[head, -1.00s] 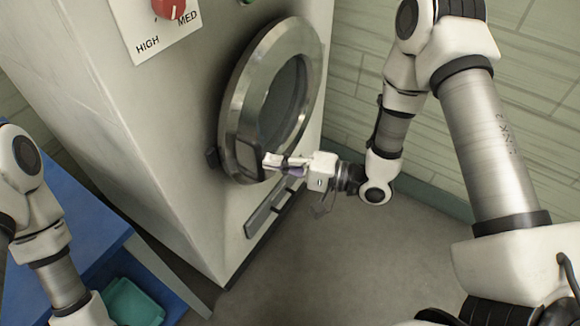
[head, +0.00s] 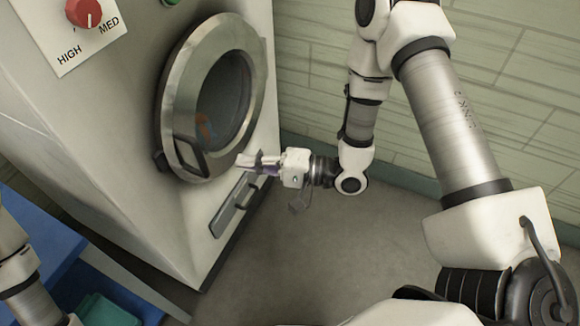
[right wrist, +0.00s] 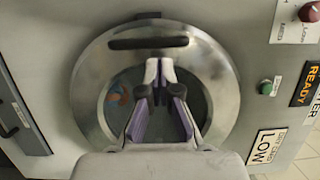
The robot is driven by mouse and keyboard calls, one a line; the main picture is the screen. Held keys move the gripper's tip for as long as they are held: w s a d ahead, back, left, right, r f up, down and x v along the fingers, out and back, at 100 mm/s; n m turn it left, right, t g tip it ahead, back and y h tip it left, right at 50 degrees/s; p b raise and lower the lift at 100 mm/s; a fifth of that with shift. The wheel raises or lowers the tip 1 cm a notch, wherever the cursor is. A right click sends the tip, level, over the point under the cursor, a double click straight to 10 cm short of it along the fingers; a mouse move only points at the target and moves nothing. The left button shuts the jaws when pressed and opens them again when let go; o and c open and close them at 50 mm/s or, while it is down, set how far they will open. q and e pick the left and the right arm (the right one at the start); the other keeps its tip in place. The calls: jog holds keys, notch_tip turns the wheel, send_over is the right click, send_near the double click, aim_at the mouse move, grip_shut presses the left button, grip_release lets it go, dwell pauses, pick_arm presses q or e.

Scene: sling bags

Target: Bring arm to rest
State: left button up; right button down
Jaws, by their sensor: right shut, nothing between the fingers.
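My right gripper (head: 250,163) is shut and empty, in front of the washer-like machine's round metal door (head: 172,100). In the head view it is at the lower right of the door, just right of the dark door handle (head: 188,158). The right wrist view shows the shut fingertips (right wrist: 160,72) in front of the door glass, with the handle (right wrist: 155,43) beyond them. The door looks closed. Something orange (head: 203,128) shows behind the glass. My left arm shows at the lower left edge of the head view; its gripper is out of view.
The machine (head: 110,150) has a red knob (head: 84,12) at the upper left and a lower panel handle (head: 236,198). The floor (head: 330,250) right of the machine is clear.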

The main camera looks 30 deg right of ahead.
jog(key=v, duration=0.6)
jog(key=shift+s+f+p, duration=0.2)
jog(key=shift+s+p, duration=0.1)
jog(key=shift+p, duration=0.05)
